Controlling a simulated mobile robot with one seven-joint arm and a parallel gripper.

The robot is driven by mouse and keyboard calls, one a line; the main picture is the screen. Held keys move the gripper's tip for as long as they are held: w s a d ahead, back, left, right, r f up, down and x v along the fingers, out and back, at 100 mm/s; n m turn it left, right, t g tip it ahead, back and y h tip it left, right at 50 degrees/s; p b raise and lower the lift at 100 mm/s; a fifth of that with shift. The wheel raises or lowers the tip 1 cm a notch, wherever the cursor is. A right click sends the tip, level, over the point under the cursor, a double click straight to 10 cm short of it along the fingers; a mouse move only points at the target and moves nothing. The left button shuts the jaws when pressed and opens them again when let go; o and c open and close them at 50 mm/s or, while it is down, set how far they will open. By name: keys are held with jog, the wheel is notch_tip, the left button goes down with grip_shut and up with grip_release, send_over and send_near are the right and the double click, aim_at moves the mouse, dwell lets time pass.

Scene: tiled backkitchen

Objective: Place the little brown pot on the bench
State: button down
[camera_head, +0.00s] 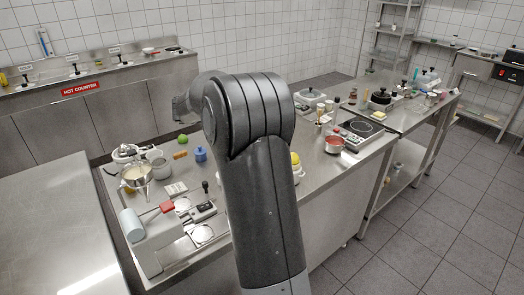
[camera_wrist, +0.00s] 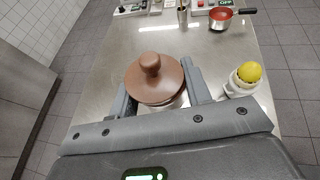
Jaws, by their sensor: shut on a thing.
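The little brown pot (camera_wrist: 153,80) has a round brown lid with a knob, and it shows in the wrist view between the two grey fingers of my gripper (camera_wrist: 157,80). My gripper is shut on it. Only a sliver of its paler side shows below the lid. The steel bench (camera_wrist: 120,62) spreads out beneath and beyond the pot; it also shows in the head view (camera_head: 322,172). I cannot tell whether the pot touches the bench. In the head view my own arm hides the gripper and the pot.
A white juicer (camera_wrist: 240,88) with a lemon (camera_wrist: 249,72) stands close right of the gripper. A red saucepan (camera_wrist: 221,17) stands farther along the bench. Bare steel lies left of the pot.

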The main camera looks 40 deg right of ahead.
notch_tip(320, 180, down, 11)
jog(key=s+d+g, duration=0.1)
jog(key=s+d, duration=0.1)
jog(key=shift+m, duration=0.4)
jog(key=w+a+f, duration=0.2)
jog(key=w, duration=0.1)
jog(key=w+a+f, duration=0.2)
jog(key=w, duration=0.1)
jog(key=w+a+f, duration=0.3)
jog(key=shift+w+a+f, duration=0.1)
jog(key=shift+f, duration=1.9)
jog(key=shift+f, duration=0.15)
jog(key=c, duration=0.7)
grip_release()
